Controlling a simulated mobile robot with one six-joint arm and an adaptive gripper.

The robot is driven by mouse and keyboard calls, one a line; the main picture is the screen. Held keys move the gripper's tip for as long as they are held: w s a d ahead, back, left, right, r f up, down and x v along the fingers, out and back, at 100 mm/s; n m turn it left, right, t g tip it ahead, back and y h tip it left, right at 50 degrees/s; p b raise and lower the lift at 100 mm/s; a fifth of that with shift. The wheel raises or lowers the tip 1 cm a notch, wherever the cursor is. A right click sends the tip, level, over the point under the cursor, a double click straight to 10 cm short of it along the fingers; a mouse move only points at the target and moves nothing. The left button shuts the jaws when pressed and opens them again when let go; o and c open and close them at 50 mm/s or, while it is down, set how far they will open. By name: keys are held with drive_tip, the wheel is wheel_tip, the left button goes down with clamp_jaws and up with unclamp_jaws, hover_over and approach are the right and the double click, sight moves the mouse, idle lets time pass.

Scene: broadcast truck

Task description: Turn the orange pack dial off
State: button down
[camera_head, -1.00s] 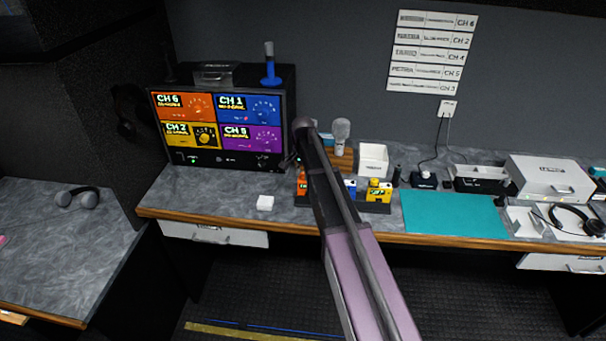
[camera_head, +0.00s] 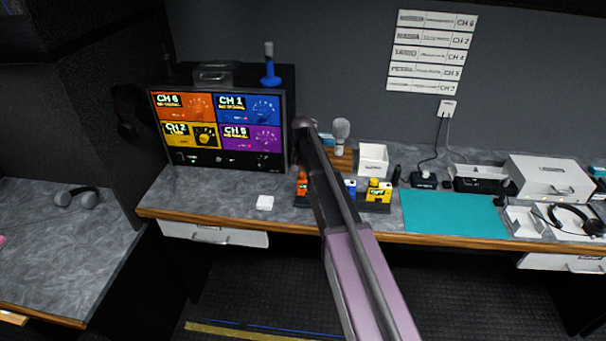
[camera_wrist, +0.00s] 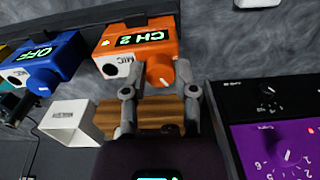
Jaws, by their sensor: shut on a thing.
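The orange pack (camera_wrist: 137,45) shows a lit green "CH 2" in the wrist view, with a white-ringed MIC socket on its front. Its round orange dial (camera_wrist: 160,71) has a pale pointer mark. My gripper (camera_wrist: 160,74) is shut on this dial, one finger on each side. In the head view the orange pack (camera_head: 302,184) is partly hidden behind my arm, and the gripper is hidden there too. A blue pack (camera_wrist: 42,60) beside it reads "OFF" in the wrist view.
A yellow pack (camera_head: 378,192) stands at the right of the row. A white box (camera_head: 373,160) and a wooden block (camera_wrist: 140,114) are close by. The monitor (camera_head: 217,160) with coloured channel panels is left of my arm. A teal mat (camera_head: 453,214) lies bare at right.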

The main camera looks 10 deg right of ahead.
drive_tip(key=n, duration=1.2)
drive_tip(key=shift+d, duration=0.1)
idle(0.4)
drive_tip(key=shift+c, duration=2)
unclamp_jaws()
drive_tip(key=shift+m, duration=0.3)
